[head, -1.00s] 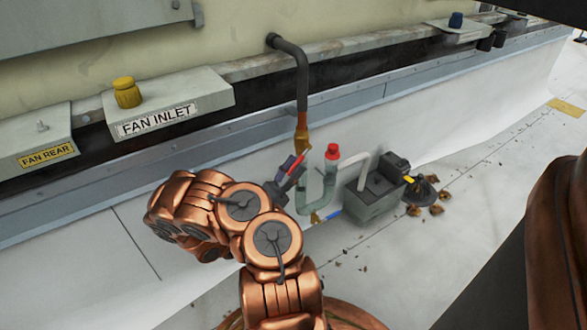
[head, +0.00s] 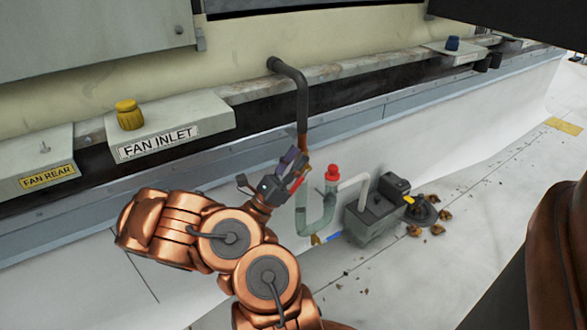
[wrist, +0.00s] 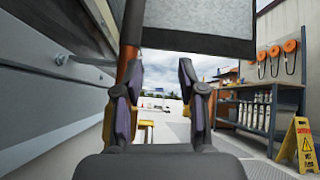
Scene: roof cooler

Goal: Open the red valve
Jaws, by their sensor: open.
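The red valve lever (head: 298,182) shows as a thin red strip by the pipe in the head view, partly hidden by my gripper. It sits below the dark elbow pipe (head: 303,100), whose lower part is copper. My gripper (head: 293,162) is open, right in front of this pipe and close to the lever. I cannot tell whether it touches. In the wrist view my gripper (wrist: 157,80) has its fingers apart with nothing seen between them. The copper pipe (wrist: 130,75) rises behind the left finger there. I cannot make out the lever in the wrist view.
A greenish U-shaped trap with a red cap (head: 332,172) stands right of my gripper, with a blue handle (head: 333,237) low down. A grey pump box (head: 372,220) is beside it. The yellow knob (head: 129,115) is left. A wet-floor sign (wrist: 302,145) stands right.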

